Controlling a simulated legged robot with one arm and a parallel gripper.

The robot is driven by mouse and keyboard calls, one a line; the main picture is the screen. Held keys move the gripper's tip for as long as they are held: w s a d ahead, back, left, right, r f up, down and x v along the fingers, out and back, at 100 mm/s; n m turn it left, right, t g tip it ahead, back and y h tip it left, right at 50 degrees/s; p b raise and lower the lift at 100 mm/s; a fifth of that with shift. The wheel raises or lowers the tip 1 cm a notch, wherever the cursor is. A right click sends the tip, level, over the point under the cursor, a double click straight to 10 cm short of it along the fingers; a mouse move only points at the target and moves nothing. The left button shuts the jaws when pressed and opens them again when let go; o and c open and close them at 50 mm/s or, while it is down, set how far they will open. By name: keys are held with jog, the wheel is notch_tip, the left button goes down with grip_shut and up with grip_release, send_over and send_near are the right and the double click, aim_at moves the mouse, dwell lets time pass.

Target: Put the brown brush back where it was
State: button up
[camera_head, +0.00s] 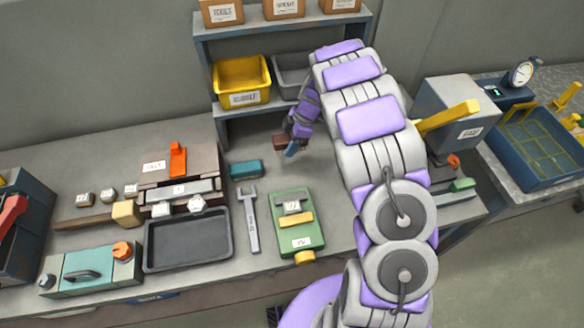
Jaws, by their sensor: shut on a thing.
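The brown brush (280,141) looks like a small dark brown block in the head view, just below the shelf. My gripper (290,147) is at its right side and shut on it, with a blue fingertip in front of part of the brush. They are over the back of the bench, in front of the lower shelf. I cannot tell whether the brush touches the bench top. The gripper's far finger is hidden.
A teal block (246,169) lies to the left of the brush. A wrench (251,222), a green fixture (297,230) and a black tray (188,256) are nearer the front. A yellow bin (241,78) stands on the shelf.

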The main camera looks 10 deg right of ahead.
jog(key=shift+a+f, duration=0.1)
jog(key=shift+d, duration=0.3)
jog(key=shift+d+f, duration=0.1)
jog(key=shift+f, duration=0.35)
jog(key=b, duration=0.1)
send_over(287, 168)
jog(key=d, duration=0.1)
notch_tip(287, 168, down, 5)
notch_tip(287, 168, down, 4)
jog(key=shift+d+r+b, duration=0.1)
jog(key=shift+b, duration=0.8)
jog(key=shift+f+b, duration=0.35)
jog(key=shift+s+f, duration=0.1)
